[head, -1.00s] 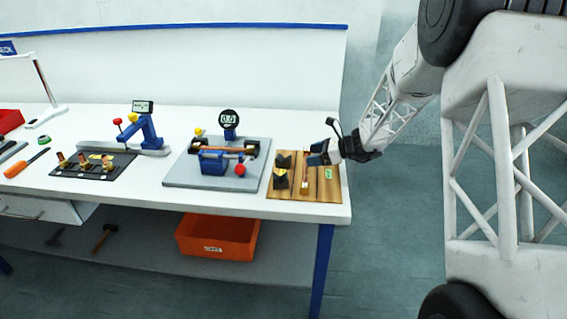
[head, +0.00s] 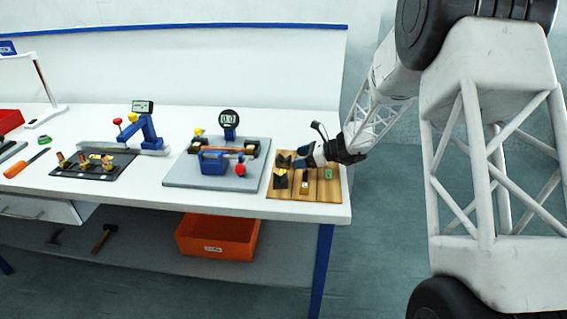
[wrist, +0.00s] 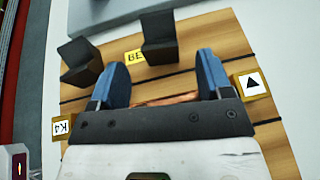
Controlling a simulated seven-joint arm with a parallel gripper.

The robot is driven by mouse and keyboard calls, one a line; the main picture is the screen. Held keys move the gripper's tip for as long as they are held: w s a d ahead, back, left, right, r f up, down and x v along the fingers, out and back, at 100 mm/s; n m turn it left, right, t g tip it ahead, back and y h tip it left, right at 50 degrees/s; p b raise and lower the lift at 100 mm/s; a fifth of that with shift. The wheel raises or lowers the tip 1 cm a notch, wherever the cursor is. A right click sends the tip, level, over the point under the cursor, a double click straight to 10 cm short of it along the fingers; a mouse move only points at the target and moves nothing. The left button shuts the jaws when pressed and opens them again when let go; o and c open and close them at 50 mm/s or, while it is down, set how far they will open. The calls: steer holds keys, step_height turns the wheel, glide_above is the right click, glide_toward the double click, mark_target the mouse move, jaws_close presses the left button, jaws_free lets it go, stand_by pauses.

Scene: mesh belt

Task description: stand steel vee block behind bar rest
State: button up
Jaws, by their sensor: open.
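Two dark grey notched blocks stand on the slatted wooden board, a nearer one (head: 281,180) and a farther one (head: 283,161). They also show in the wrist view, one at left (wrist: 80,61) and one at centre (wrist: 160,38); I cannot tell which is the steel vee block or the bar rest. My gripper (head: 299,162) is above the board, just right of them. In the wrist view its blue fingers (wrist: 162,72) are apart with nothing gripped. The centre block lies ahead of the gap. A copper-coloured bar (wrist: 165,99) shows partly below the fingers, mostly hidden.
The wooden board (head: 328,190) lies at the table's right end. Gold blocks marked K4 (wrist: 63,127) and with a triangle (wrist: 250,84) flank the gripper. Left of the board is a grey plate (head: 190,180) with a blue gauge fixture (head: 214,162). An orange bin (head: 217,238) sits below.

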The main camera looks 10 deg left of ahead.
steer(key=shift+x, duration=1.2)
jaws_close()
steer(key=shift+r, duration=0.1)
step_height(320, 180, up, 10)
stand_by(0.5)
stand_by(0.6)
